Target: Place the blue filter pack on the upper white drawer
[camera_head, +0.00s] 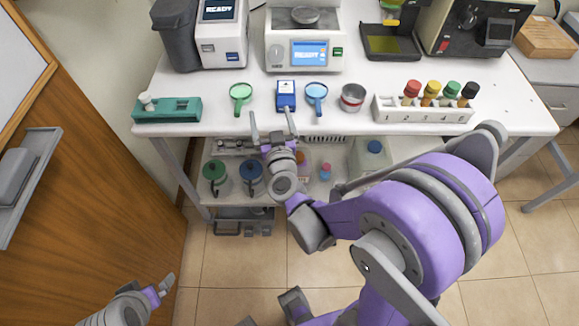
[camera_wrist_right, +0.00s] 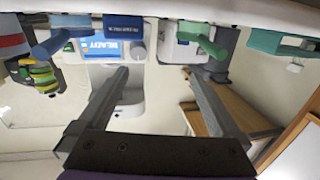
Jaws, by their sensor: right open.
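The blue filter pack (camera_head: 286,95), a small blue box with a white label, stands on the white bench between a green and a blue magnifier-shaped tool. In the right wrist view, upside down, the pack (camera_wrist_right: 123,28) is ahead of the fingers. My right gripper (camera_head: 272,126) is open and empty, at the bench's front edge just short of the pack, one finger on each side of its line. A white drawer unit (camera_head: 554,98) is at the far right, partly cut off by the picture's edge. My left gripper (camera_head: 162,288) is low at the left, its opening unclear.
The green-handled tool (camera_head: 240,93) and blue-handled tool (camera_head: 315,92) flank the pack closely. A metal cup (camera_head: 352,97) and bottle rack (camera_head: 425,112) stand to the right, a teal rack (camera_head: 167,110) to the left. A shelf with jugs is below.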

